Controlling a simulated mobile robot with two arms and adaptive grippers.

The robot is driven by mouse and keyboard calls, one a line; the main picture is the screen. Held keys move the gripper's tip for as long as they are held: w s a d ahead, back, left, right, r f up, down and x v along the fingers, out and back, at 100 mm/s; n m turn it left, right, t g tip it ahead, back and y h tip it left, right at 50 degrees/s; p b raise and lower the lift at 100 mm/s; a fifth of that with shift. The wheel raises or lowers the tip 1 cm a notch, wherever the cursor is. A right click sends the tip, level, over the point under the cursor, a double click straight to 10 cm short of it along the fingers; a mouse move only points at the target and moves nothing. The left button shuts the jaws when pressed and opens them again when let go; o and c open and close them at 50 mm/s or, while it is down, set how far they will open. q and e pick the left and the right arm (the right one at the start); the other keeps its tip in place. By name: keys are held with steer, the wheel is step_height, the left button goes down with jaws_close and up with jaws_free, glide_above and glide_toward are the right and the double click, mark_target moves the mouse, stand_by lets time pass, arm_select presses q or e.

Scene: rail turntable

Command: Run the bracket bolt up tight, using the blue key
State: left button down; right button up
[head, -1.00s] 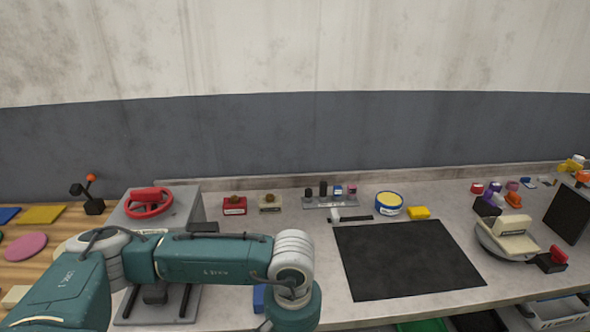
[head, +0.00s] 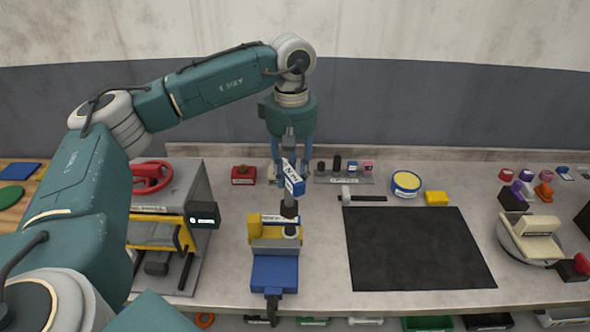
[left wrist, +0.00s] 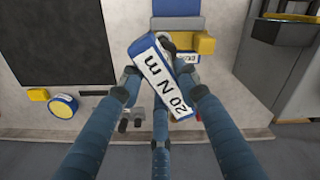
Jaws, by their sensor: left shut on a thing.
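My left gripper (head: 290,168) points down and is shut on the blue key (head: 293,182), a blue block with a white label. In the left wrist view the key (left wrist: 165,78) lies between the fingers, tilted, its label reading "20 N m". A dark upright shaft (head: 289,209) stands below the key, over the blue vise (head: 274,273). The yellow bracket (head: 255,226) sits on top of the vise, with dark round parts beside it under the shaft. The bolt itself is not clear, and I cannot tell whether the key is seated on it. My right gripper is out of view.
A grey machine with a red handwheel (head: 152,176) stands left of the vise. A black mat (head: 418,248) lies to the right. Behind are a rack (head: 344,180), a hammer (head: 362,197), a yellow-lidded tin (head: 406,183) and a yellow block (head: 436,198).

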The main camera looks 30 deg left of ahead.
arm_select(q)
steer(key=shift+s, duration=0.1)
steer(key=shift+d+f+b, duration=0.1)
steer(key=shift+f+b, duration=0.4)
steer(key=shift+f, duration=0.4)
steer(key=shift+f+b, duration=0.5)
steer(key=shift+b, duration=0.05)
steer(key=shift+f, duration=0.1)
steer(key=shift+n, duration=1.2)
steer(key=n, duration=0.3)
steer(key=shift+a, duration=0.2)
steer(key=n, duration=0.5)
steer(key=shift+w+a+n, duration=0.15)
steer(key=shift+w+n, duration=0.05)
steer(key=shift+n, duration=1.1)
steer(key=n, duration=0.6)
steer(key=shift+s+a, duration=0.2)
steer(key=n, duration=0.5)
steer(key=shift+s+a, duration=0.1)
steer(key=shift+s, duration=0.05)
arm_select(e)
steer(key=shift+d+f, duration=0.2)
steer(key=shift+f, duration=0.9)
